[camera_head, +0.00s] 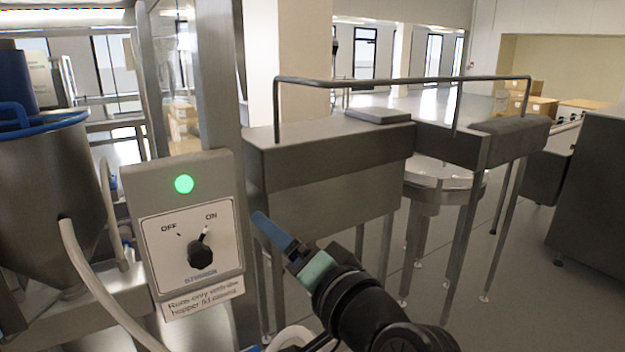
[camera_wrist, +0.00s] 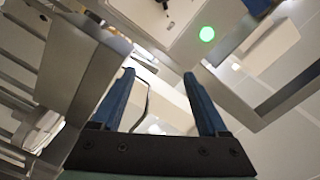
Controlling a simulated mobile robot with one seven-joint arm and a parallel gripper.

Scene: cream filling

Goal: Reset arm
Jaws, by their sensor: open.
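My gripper (camera_head: 265,226) is just right of the control box (camera_head: 184,230) in the head view, with its blue fingers pointing up and left. In the wrist view my gripper (camera_wrist: 160,88) has its two blue fingers apart, with nothing between them. The control box has a black rotary knob (camera_head: 201,254) between OFF and ON labels, and its pointer is turned toward ON. A round lamp (camera_head: 184,184) above the knob glows green. The lamp also shows at the upper right in the wrist view (camera_wrist: 207,34). My gripper appears apart from the knob.
A steel hopper (camera_head: 45,190) with a blue rim and a pale hose (camera_head: 85,270) stands at the left. A steel post (camera_head: 205,80) rises behind the box. A steel machine with a rail (camera_head: 325,160) stands behind my arm. Open floor (camera_head: 500,270) lies to the right.

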